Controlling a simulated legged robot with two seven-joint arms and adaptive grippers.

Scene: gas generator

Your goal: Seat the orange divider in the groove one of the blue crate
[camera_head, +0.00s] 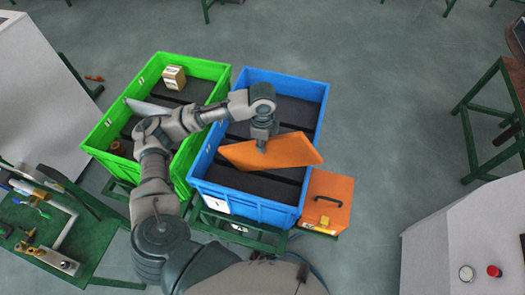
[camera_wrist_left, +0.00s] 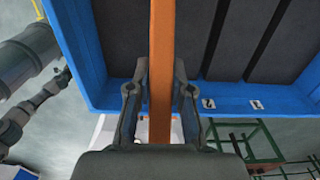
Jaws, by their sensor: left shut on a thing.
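The orange divider (camera_head: 283,151) is a flat panel held over the blue crate (camera_head: 213,194). In the head view it lies slantwise across the crate, and its right end reaches past the crate's right wall. My left gripper (camera_head: 262,143) is shut on the divider's edge. In the left wrist view the divider (camera_wrist_left: 161,60) stands edge-on between the two fingers (camera_wrist_left: 160,105). The blue crate (camera_wrist_left: 78,50) shows below it, with dark floor strips and narrow grooves between them. The divider appears above the crate, not in a groove. My right gripper is not in view.
A green crate (camera_head: 101,155) stands to the left, holding a small cardboard box (camera_head: 174,77) and a grey panel. An orange case (camera_head: 327,194) with a black handle sits at the blue crate's right. A green bench with tools (camera_head: 48,235) is at lower left.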

